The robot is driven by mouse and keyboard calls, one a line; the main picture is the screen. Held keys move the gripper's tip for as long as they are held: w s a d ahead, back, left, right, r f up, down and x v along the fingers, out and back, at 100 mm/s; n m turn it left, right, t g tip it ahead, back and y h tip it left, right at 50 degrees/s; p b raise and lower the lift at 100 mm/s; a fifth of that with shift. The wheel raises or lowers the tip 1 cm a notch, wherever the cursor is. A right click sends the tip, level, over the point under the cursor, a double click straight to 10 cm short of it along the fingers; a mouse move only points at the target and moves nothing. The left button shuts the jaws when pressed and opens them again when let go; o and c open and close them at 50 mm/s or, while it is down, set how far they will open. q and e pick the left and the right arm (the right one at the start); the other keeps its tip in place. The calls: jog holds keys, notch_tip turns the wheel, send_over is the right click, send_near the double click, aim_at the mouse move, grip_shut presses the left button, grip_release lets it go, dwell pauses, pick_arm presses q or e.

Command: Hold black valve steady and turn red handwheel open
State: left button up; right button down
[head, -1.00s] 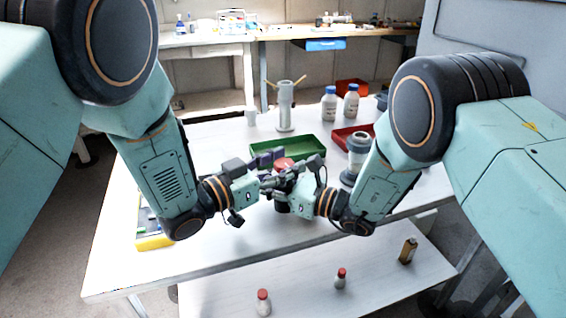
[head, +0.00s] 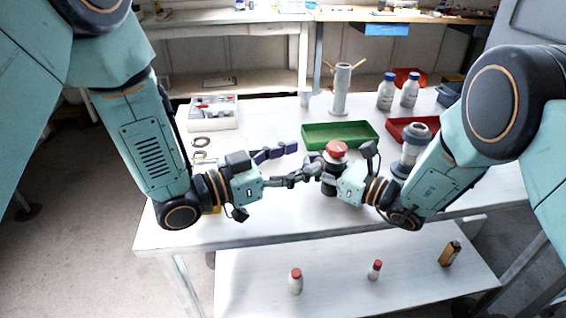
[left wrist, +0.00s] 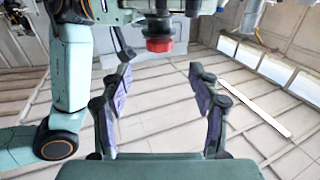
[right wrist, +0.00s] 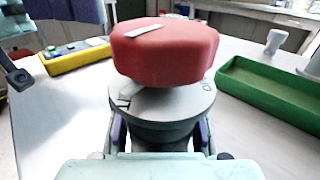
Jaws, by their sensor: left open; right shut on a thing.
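The valve has a red handwheel (head: 335,150) on top of a black valve body (head: 331,190) and stands near the front of the white table. My right gripper (head: 326,176) is shut on the black body, below the red handwheel. In the right wrist view the red handwheel (right wrist: 165,50) sits above a grey disc, with the fingers around the black body (right wrist: 160,135). My left gripper (head: 295,166) is open and empty, to the left of the valve. In the left wrist view its spread fingers (left wrist: 160,90) show, with the red handwheel (left wrist: 159,45) beyond and above them, apart from it.
A green tray (head: 340,143) lies behind the valve, with a grey cylinder (head: 341,90) behind it. A white box (head: 212,112) sits back left. Small bottles stand on the lower shelf.

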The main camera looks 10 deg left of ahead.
pick_arm(q)
jog(key=shift+v, duration=1.55)
jog(key=shift+w, duration=0.15)
jog(key=m+g+h, duration=0.3)
jog(key=m+g, duration=0.2)
jog(key=g, duration=0.1)
send_near(338, 146)
jog(key=shift+x, duration=1.25)
jog(key=x, duration=0.7)
jog(key=shift+w+d+f, duration=0.1)
jog(key=shift+d+f, duration=0.1)
jog(key=shift+f, duration=0.05)
jog(key=shift+n, duration=0.3)
jog(key=c, duration=1.2)
